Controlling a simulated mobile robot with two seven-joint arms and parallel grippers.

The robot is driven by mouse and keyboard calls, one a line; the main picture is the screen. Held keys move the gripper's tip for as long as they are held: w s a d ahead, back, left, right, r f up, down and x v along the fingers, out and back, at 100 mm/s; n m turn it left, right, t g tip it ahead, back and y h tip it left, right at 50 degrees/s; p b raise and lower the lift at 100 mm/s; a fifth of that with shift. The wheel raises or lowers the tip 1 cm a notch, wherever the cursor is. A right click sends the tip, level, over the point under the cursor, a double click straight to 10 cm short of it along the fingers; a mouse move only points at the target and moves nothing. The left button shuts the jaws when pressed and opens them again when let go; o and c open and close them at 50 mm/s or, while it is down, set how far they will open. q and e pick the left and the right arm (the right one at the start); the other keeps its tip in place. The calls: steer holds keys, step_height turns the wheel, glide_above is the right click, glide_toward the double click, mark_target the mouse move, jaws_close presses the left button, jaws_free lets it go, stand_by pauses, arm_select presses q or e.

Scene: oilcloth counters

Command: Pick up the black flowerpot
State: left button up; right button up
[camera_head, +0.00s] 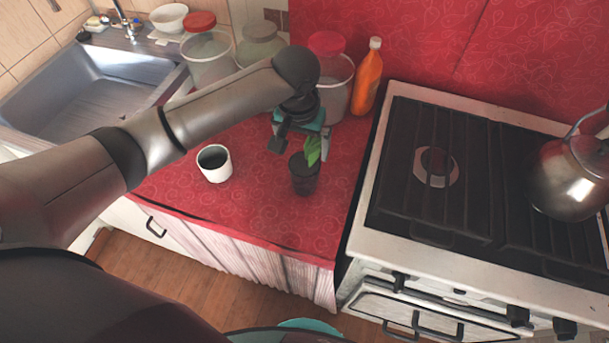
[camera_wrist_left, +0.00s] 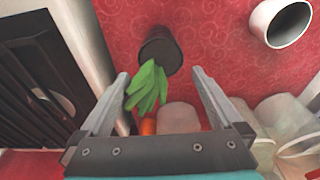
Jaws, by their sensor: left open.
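The black flowerpot (camera_head: 304,179) stands upright on the red counter, with a green leafy plant (camera_head: 313,149) in it. My left gripper (camera_head: 300,147) is right above and behind the pot, near the leaves. In the left wrist view, the pot (camera_wrist_left: 160,50) lies ahead of the fingertips. The leaves (camera_wrist_left: 147,88) reach back between the two open fingers of the left gripper (camera_wrist_left: 160,78). The fingers are apart and hold nothing; the pot's body is beyond them. My right gripper is not in view.
A white cup (camera_head: 214,164) stands left of the pot. Glass jars with red lids (camera_head: 208,58) and an orange bottle (camera_head: 367,77) stand behind. A stove (camera_head: 440,180) with a kettle (camera_head: 571,178) is on the right. The counter in front of the pot is clear.

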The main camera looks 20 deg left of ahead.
mark_target(304, 164)
arm_select(q)
steer(key=f, duration=0.2)
steer(key=f+b, duration=0.1)
steer(key=f, duration=0.2)
steer(key=w+f+b, duration=0.1)
steer(key=f, duration=0.2)
steer(key=shift+f, duration=0.2)
steer(key=shift+w+r, duration=0.1)
steer(key=c, duration=1.3)
